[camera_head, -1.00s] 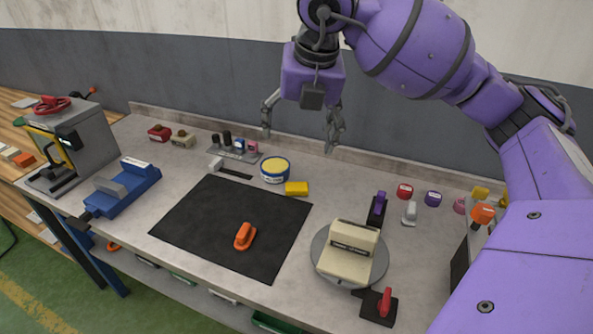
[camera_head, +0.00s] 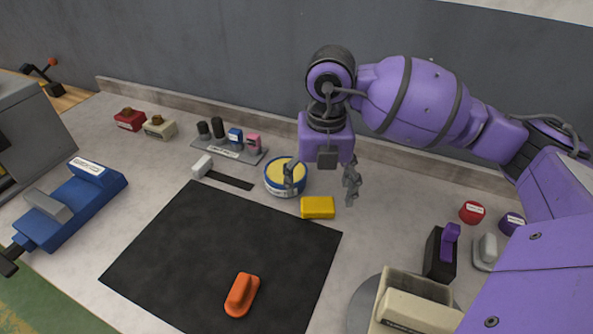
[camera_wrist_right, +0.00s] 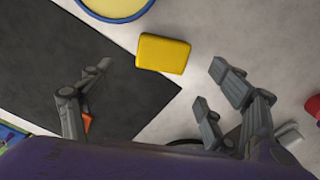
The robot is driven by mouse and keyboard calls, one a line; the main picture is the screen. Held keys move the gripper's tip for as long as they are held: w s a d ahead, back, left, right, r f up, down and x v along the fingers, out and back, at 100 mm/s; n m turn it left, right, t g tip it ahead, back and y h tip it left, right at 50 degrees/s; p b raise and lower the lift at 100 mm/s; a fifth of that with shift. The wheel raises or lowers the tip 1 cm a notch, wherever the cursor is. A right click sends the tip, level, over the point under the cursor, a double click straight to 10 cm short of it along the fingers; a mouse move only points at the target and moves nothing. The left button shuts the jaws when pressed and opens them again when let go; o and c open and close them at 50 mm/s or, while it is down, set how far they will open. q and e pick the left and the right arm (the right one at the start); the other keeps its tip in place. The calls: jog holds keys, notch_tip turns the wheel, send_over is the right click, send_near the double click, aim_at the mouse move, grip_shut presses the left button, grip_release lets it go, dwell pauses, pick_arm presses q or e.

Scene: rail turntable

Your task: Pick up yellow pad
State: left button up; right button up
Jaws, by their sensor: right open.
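The yellow pad (camera_head: 318,207) is a small yellow block lying flat on the grey bench, just off the corner of the black mat and beside the round blue tin. My right gripper (camera_head: 321,184) is above the bench near the pad, with its fingers spread and nothing between them. In the right wrist view the pad (camera_wrist_right: 163,54) lies beyond the open fingertips (camera_wrist_right: 160,75), between their lines and apart from both. My left gripper is not in view.
The blue tin with a yellow top (camera_head: 284,176) stands close left of the pad. The black mat (camera_head: 200,260) holds an orange-handled tool (camera_head: 242,294). A blue vise (camera_head: 70,205) is at left, and a beige block on a turntable (camera_head: 415,300) at front right.

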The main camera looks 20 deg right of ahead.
aim_at(318, 203)
jog(key=f, duration=0.5)
jog(key=shift+w+d+f, duration=0.2)
jog(key=shift+w+f, duration=0.15)
jog(key=c, duration=1.2)
jog(key=shift+r, duration=0.15)
jog(key=shift+r, duration=0.25)
notch_tip(318, 203, up, 2)
jog(key=shift+w+r, duration=0.1)
jog(key=shift+r, duration=0.05)
jog(key=s+a+r, duration=0.2)
jog(key=a+r, duration=0.1)
jog(key=s+a+r, duration=0.3)
jog(key=a, duration=0.1)
jog(key=s+a+r, duration=0.3)
jog(key=a+r, duration=0.1)
jog(key=shift+s+a+p, duration=0.15)
jog(key=shift+a+p, duration=0.05)
jog(key=shift+p, duration=0.1)
